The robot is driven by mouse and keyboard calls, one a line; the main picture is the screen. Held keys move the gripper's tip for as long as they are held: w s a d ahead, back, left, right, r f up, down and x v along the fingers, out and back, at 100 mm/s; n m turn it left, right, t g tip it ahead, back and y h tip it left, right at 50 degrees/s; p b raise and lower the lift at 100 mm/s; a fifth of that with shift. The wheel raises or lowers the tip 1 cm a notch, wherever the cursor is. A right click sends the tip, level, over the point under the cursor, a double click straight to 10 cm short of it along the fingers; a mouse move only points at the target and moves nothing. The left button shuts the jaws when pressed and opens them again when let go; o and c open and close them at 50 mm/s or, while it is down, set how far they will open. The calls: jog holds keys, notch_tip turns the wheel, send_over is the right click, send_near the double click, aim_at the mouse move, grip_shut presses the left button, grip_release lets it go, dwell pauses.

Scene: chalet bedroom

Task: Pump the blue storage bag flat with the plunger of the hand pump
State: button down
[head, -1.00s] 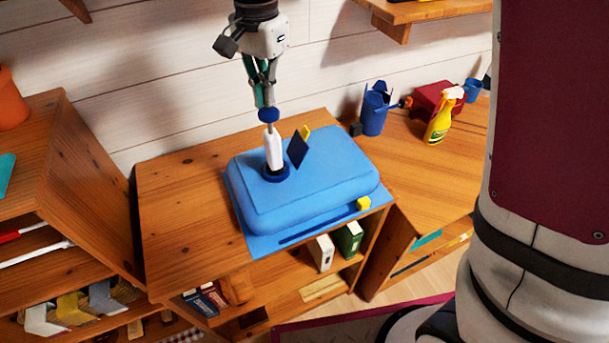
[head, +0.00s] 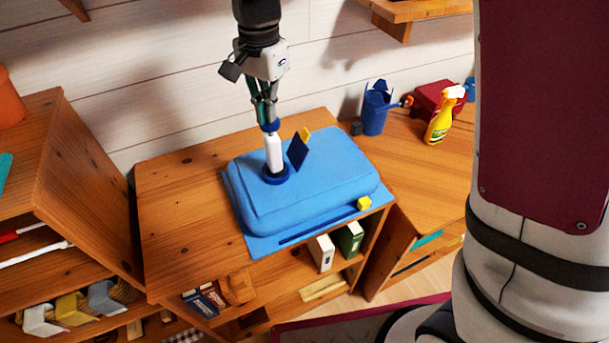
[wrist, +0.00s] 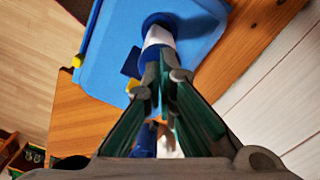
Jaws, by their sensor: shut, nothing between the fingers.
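The blue storage bag (head: 325,180) lies puffed up on top of the wooden cabinet; it also shows in the wrist view (wrist: 115,45). The hand pump (head: 274,153) stands upright on the bag, with a white barrel, a dark blue base ring and a blue plunger knob (head: 270,126). My gripper (head: 265,117) points down with its fingers closed, its tips at the knob. The knob sits close to the top of the barrel, with hardly any rod showing. In the wrist view the shut fingers (wrist: 163,75) partly hide the pump.
A dark blue flap (head: 298,151) and a yellow tab (head: 305,133) stand beside the pump. A yellow piece (head: 364,203) is at the bag's front edge. The cabinet top's left side is bare.

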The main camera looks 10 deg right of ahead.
jog(key=shift+f, duration=1.35)
jog(key=shift+r+p, duration=0.8)
jog(key=shift+r, duration=1.65)
jog(key=shift+f, duration=0.15)
jog(key=shift+f+b, duration=0.3)
jog(key=shift+f, duration=2.45)
jog(key=shift+r+p, duration=0.75)
jog(key=shift+r, duration=1.65)
jog(key=shift+r+p, duration=0.7)
jog(key=shift+r, duration=2.3)
